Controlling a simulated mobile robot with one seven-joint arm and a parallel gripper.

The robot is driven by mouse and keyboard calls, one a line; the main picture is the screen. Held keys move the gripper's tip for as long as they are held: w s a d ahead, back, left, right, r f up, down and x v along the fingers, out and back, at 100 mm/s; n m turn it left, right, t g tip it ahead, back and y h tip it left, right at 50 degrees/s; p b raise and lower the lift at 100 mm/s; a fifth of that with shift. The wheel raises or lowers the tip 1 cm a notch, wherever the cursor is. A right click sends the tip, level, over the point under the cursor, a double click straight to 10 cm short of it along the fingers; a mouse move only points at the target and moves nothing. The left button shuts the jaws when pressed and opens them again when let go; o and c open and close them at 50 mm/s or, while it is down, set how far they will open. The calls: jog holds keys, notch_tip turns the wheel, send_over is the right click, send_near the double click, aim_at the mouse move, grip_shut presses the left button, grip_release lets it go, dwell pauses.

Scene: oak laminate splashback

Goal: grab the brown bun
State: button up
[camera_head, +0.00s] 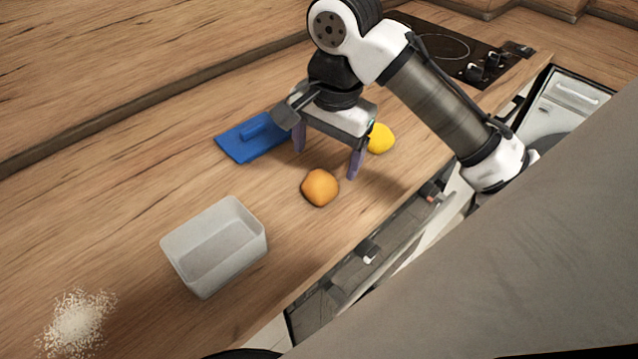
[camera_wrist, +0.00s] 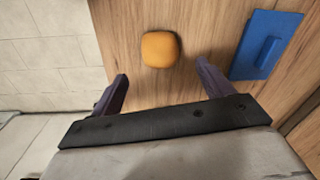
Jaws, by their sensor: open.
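The brown bun (camera_head: 320,187) is orange-brown and rounded, and it sits on the wooden counter between the grey bin and my arm. It also shows in the wrist view (camera_wrist: 160,49), ahead of my fingers and roughly centred between them. My gripper (camera_head: 328,160) is open, with its two purple fingers apart and pointing down, above the counter and a little behind the bun. In the wrist view my gripper (camera_wrist: 160,85) has nothing between its fingertips. The bun is not touched by either finger.
A blue flat tool with a handle (camera_head: 240,143) lies left of my gripper. A yellow round item (camera_head: 380,138) is partly hidden behind a finger. A cooktop (camera_head: 450,48) is at the back.

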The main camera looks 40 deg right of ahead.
aim_at(322, 176)
jog(key=shift+w+a+f+p, duration=0.15)
jog(key=shift+f+p, duration=0.05)
jog(key=shift+f, duration=1.55)
jog(key=shift+w+a+f+p, duration=0.1)
jog(key=shift+f+p, duration=0.05)
jog(key=shift+f, duration=1.6)
jog(key=c, duration=1.1)
